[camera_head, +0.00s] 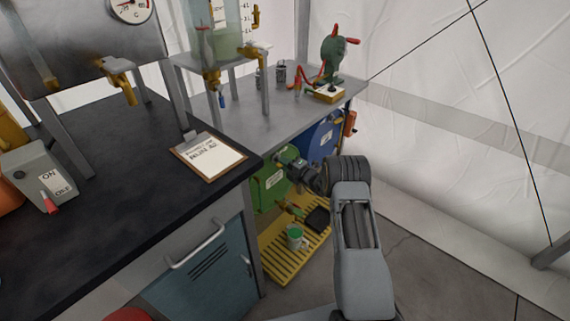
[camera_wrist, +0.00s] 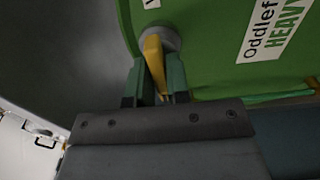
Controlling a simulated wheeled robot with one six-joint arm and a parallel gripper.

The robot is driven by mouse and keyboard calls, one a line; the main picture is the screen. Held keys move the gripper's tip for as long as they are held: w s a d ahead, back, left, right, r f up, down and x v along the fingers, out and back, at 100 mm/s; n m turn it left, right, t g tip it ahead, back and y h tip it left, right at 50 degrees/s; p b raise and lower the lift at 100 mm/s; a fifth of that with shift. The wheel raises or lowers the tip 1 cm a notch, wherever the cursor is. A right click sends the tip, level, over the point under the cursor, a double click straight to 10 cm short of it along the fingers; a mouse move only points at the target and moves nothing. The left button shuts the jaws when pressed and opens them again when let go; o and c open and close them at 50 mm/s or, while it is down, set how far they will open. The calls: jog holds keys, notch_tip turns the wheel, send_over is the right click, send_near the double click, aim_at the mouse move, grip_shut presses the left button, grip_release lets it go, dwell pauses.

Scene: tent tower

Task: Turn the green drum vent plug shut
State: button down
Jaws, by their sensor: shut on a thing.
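The green drum (camera_head: 268,186) stands under the grey bench on a yellow slatted pallet. In the wrist view its green end face (camera_wrist: 215,40) fills the upper right, with a white label. The vent plug has a yellow handle (camera_wrist: 153,58) on a grey round boss at the drum's edge. My gripper (camera_wrist: 160,78) is shut on the yellow handle, one finger on each side of it. The handle is slightly tilted in the wrist view. In the head view my gripper (camera_head: 283,165) reaches the drum's face, and the plug is hidden there.
A blue drum (camera_head: 325,138) stands to the right of the green one. The bench top (camera_head: 285,112) overhangs the drums. Floor to the right is clear.

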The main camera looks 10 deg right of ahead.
jog(key=shift+d+r, duration=0.1)
dwell(0.3)
jog(key=c, duration=1.2)
grip_release()
jog(key=shift+c, duration=0.2)
jog(key=shift+o, duration=0.4)
jog(key=p+v, duration=0.2)
jog(key=v, duration=1.1)
jog(key=shift+s+d, duration=0.2)
jog(key=shift+s, duration=0.1)
